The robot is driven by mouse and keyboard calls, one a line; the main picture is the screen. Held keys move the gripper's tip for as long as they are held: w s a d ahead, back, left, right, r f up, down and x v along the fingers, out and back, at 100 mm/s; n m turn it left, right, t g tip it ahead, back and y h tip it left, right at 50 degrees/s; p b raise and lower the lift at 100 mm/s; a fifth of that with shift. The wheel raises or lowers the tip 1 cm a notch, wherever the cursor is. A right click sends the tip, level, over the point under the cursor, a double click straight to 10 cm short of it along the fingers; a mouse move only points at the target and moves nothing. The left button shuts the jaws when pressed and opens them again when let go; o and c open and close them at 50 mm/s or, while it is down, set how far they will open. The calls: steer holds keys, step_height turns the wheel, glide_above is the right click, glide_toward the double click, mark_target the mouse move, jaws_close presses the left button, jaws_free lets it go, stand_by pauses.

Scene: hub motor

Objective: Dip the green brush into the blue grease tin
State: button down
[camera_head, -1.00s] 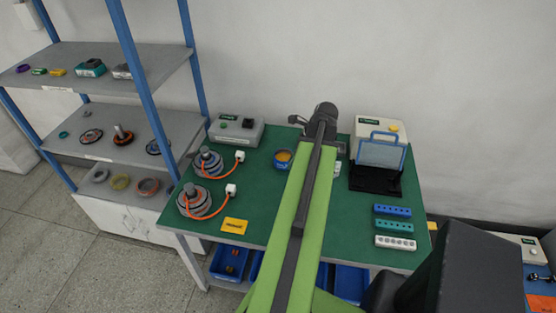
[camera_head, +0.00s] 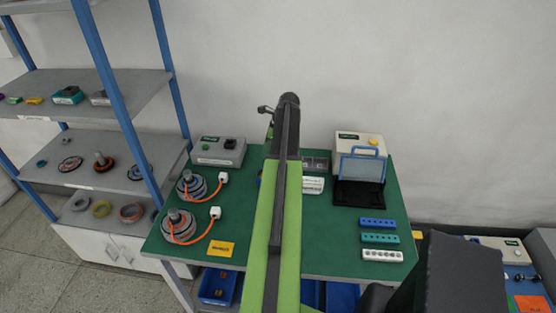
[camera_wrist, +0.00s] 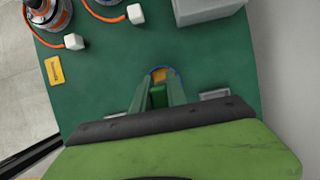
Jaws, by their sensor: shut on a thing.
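In the wrist view my gripper (camera_wrist: 159,88) points down over the green bench and is shut on the green brush (camera_wrist: 158,98), whose green body shows between the fingers. The blue grease tin (camera_wrist: 160,70), with orange grease inside, shows just beyond the fingertips, partly covered by them. The brush's lower end is hidden, so I cannot tell whether it touches the tin or the grease. In the head view my arm hides nearly all of the tin, and the fingers cannot be made out.
Two hub motors (camera_head: 180,225) with orange cables stand at the bench's left. A grey control box (camera_head: 219,151) is behind them, and a yellow label (camera_head: 220,249) lies in front. A beige box (camera_head: 360,148) and several slotted blocks (camera_head: 380,238) are at right.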

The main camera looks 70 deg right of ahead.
steer(key=shift+s+b+x, duration=0.2)
steer(key=shift+b+x, duration=0.85)
steer(key=shift+s+b+x, duration=0.25)
steer(key=shift+b+x, duration=0.8)
steer(key=shift+a+f, duration=0.1)
steer(key=shift+f, duration=0.05)
steer(key=shift+f+b, duration=2.65)
steer(key=shift+r, duration=0.1)
step_height(320, 180, up, 8)
steer(key=p, duration=0.8)
steer(key=shift+r+p, duration=0.2)
steer(key=shift+p, duration=0.1)
